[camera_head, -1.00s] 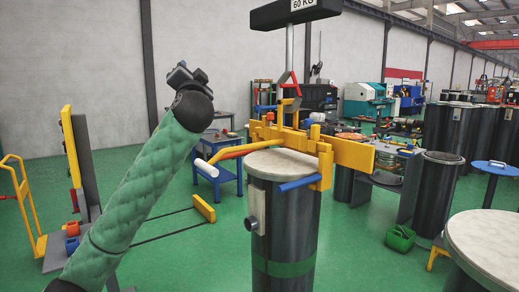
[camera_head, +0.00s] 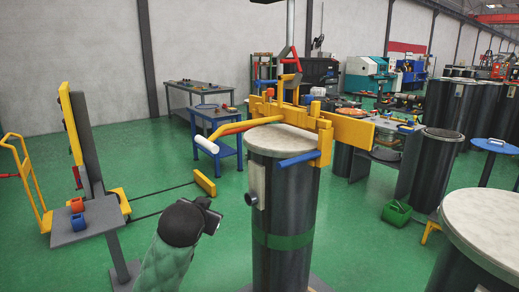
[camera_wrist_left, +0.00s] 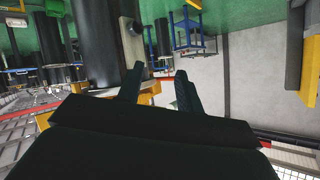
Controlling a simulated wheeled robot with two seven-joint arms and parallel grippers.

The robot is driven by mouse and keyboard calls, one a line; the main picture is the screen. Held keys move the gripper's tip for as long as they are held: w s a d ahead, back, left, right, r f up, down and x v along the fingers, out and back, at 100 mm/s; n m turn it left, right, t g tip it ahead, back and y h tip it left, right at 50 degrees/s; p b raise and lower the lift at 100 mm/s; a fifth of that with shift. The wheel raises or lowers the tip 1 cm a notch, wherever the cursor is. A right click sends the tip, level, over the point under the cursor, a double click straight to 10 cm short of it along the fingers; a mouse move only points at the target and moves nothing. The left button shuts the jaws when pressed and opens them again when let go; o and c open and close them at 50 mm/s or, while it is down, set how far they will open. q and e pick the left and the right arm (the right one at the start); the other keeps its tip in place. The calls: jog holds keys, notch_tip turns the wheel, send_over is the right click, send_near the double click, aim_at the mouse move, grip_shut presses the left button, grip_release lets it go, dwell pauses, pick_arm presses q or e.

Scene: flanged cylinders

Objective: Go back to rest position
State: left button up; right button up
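My left arm (camera_head: 172,255) comes up from the bottom edge in the head view, with its dark wrist end low and left of the near cylinder. In the left wrist view my left gripper (camera_wrist_left: 158,84) shows two dark fingers standing apart with nothing held between them. My right gripper is in neither view. The near flanged cylinder (camera_head: 285,215) stands upright, dark with a pale round top and a green band. A yellow lifting frame (camera_head: 350,127) with red and blue handles sits around its top, hanging from a grey vertical rod (camera_head: 290,25).
A grey stand (camera_head: 85,230) with small red and blue bins is left of my arm. A blue table (camera_head: 218,145) stands behind. Another pale-topped cylinder (camera_head: 490,240) is at the right, and a green crate (camera_head: 397,213) lies on the floor. Green floor is open at centre left.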

pick_arm(q)
jog(key=s+f+n+g+h+p, duration=0.1)
jog(key=s+f+g, duration=0.2)
jog(key=s+f, duration=0.85)
jog(key=s+f+n+g+p, duration=0.1)
jog(key=s+f+g, duration=0.2)
jog(key=s+f, duration=0.85)
jog(key=s+f+g, duration=0.4)
jog(key=s+f, duration=1.1)
jog(key=s, duration=0.2)
jog(key=shift+s+d+f, duration=0.3)
jog(key=shift+s+f, duration=0.05)
jog(key=shift+f, duration=0.05)
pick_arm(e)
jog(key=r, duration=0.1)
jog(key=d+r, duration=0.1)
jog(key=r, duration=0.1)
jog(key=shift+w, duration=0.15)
pick_arm(q)
jog(key=shift+n, duration=0.3)
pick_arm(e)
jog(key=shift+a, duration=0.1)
